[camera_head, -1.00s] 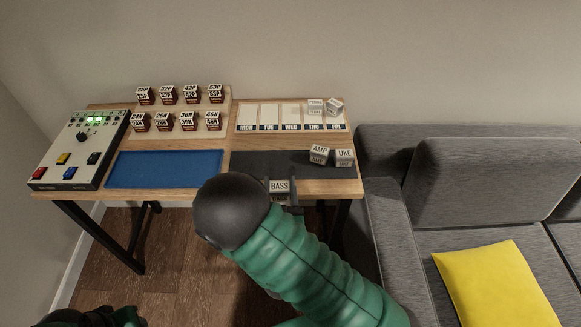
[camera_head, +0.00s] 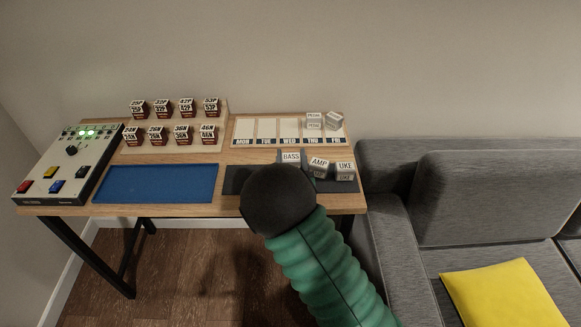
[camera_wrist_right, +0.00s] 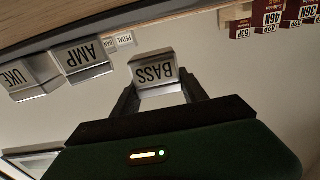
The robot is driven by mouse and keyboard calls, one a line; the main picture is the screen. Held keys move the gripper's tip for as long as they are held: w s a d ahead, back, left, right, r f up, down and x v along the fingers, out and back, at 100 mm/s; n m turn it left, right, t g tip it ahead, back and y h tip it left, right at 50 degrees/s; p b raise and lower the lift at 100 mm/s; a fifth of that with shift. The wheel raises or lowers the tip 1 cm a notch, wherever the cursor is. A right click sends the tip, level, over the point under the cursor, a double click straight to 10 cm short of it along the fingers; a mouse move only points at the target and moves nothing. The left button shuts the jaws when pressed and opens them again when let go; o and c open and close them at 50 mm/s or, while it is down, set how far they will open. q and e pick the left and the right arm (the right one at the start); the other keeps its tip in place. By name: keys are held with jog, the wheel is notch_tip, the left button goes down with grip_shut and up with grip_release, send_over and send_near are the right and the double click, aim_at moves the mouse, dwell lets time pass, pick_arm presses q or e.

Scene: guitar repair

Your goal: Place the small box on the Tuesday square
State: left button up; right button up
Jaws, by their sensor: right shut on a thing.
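A small white box labelled BASS (camera_head: 291,156) is held between the two fingers of my right gripper (camera_wrist_right: 158,92). In the head view the gripper itself is mostly hidden behind my dark wrist and green arm. In the right wrist view the BASS box (camera_wrist_right: 153,72) appears upside down, clasped at its sides. The Tuesday square (camera_head: 266,129) is a white panel marked TUE on the day board, empty. In the head view the box appears just below the Wednesday panel (camera_head: 290,128), right of the Tuesday square. My left gripper is out of view.
Boxes labelled AMP (camera_head: 319,167) and UKE (camera_head: 345,170) sit on the dark mat (camera_head: 236,180) to the right. Two small boxes, one marked PEDAL (camera_head: 314,121), stand at the Thursday and Friday panels. A blue tray (camera_head: 155,184) and labelled blocks (camera_head: 184,107) lie left.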

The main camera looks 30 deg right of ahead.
notch_tip(320, 180, down, 3)
jog(key=shift+a+f, duration=0.15)
jog(key=shift+s+f+b, duration=0.1)
jog(key=shift+b, duration=0.25)
jog(key=o, duration=1.5)
jog(key=shift+o, duration=0.2)
